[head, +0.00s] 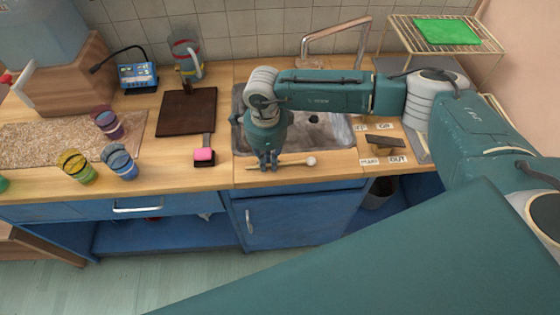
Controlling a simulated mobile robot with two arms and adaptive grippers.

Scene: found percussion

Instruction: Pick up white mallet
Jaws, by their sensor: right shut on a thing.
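The white mallet (311,161) has a pale round head and a thin wooden handle. It lies level at the counter's front edge, in front of the sink, with its head to the right. My right gripper (268,166) points down over the handle and is shut on it, left of the head. I cannot tell whether the mallet touches the counter. The fingers hide part of the handle. My left gripper is not in view.
A sink (335,133) lies right behind the gripper. A pink-headed mallet (204,155) and a dark board (187,112) are to the left, with several coloured cups beyond. Labels and a dark block (386,141) are to the right.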

